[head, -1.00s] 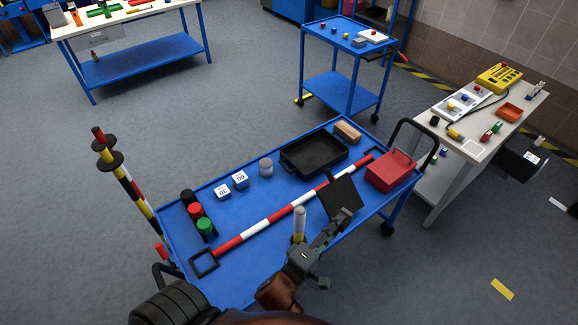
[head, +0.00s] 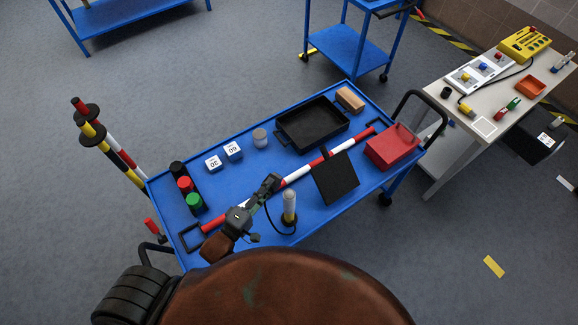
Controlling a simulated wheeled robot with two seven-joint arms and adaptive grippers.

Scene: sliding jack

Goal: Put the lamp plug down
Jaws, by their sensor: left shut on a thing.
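My left gripper (head: 270,184) is shut over the blue cart top, beside the red-and-white bar and left of the lamp. What it grips is small and dark and mostly hidden by the fingers; a thin black cable (head: 267,216) runs from there to the lamp's foot, so it appears to be the lamp plug. The lamp (head: 289,205), a pale upright cylinder with a yellowish lower part, stands on the cart. I cannot tell whether the plug touches the cart or the bar. My right gripper is not in view.
The blue cart (head: 232,182) also carries a black tray (head: 310,143), a red box (head: 391,151), a dark panel (head: 335,179), the striped bar (head: 297,174), number blocks (head: 233,151) and coloured cylinders (head: 194,201). A white bench (head: 452,150) stands at the right.

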